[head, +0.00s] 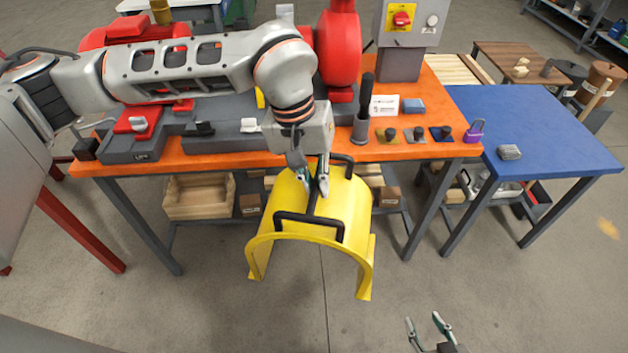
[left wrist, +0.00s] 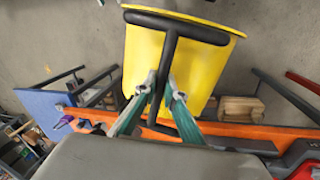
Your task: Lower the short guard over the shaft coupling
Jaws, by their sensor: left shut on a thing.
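The yellow arched guard (head: 345,205) has a black H-shaped handle (head: 310,226) on top. It hangs in the air in front of the orange bench, with its open arch facing down. My left gripper (head: 316,188) is shut on the handle's middle bar; the left wrist view shows the fingers (left wrist: 163,88) on either side of that bar, with the guard (left wrist: 143,58) beyond. The shaft coupling is hidden behind my left arm in the head view. My right gripper (head: 427,328) is at the lower right, fingers apart and empty, away from the guard.
The orange bench (head: 430,150) carries a grey skid base (head: 130,157), a red pump (head: 340,50) and a black-handled tool (head: 362,115). A purple padlock (head: 474,131) sits at its right end. A blue table (head: 560,130) adjoins. The floor in front is clear.

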